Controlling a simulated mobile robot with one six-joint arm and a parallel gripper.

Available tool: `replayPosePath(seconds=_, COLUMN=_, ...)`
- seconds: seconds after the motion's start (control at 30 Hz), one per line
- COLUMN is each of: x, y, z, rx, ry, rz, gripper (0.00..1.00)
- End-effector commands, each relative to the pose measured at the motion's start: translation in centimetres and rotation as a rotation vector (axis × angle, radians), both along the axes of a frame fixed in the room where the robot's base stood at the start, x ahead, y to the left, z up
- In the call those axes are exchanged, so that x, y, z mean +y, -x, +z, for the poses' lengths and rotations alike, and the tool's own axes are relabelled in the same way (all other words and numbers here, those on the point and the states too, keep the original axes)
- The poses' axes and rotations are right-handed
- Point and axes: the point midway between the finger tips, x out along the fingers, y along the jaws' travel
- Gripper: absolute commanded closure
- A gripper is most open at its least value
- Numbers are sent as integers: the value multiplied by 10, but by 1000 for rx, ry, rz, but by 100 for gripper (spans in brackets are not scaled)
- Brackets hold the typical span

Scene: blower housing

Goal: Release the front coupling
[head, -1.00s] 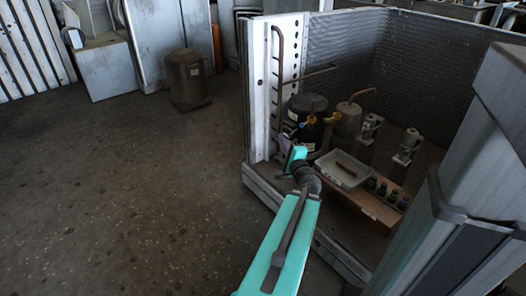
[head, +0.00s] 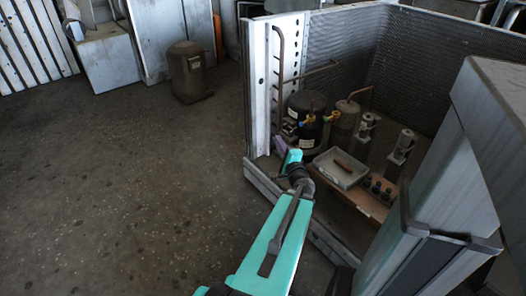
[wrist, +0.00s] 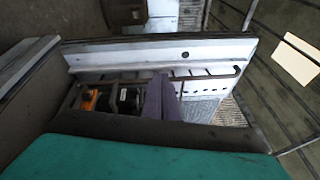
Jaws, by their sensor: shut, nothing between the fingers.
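The blower housing is an open metal cabinet, its left post (head: 261,85) and mesh back wall (head: 405,45) in the head view. I cannot tell which fitting is the front coupling. My gripper (head: 279,145) has purple fingers, shut and empty, just inside the cabinet's open front, left of and apart from the fittings. In the wrist view the shut fingers (wrist: 160,98) partly hide the cabinet; an orange part (wrist: 90,100) shows left of them.
A grey tray (head: 341,168) with a brown item stands on a wooden board (head: 365,203) beside several dark caps. Two silver cylinders stand behind. The cabinet's low front sill (head: 262,180) and left post border the opening. Open floor (head: 120,190) lies left, with a brown canister (head: 188,72).

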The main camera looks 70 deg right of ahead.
Motion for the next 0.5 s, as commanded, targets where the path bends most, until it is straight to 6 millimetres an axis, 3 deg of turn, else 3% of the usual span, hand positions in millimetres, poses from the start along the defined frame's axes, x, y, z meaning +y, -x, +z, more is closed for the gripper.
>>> replayPosePath(seconds=0.17, x=3, y=4, z=3, rx=1, ry=-2, rz=-10, gripper=100)
replayPosePath(seconds=0.5, x=29, y=-3, z=2, rx=0, ry=0, rz=-11, gripper=100)
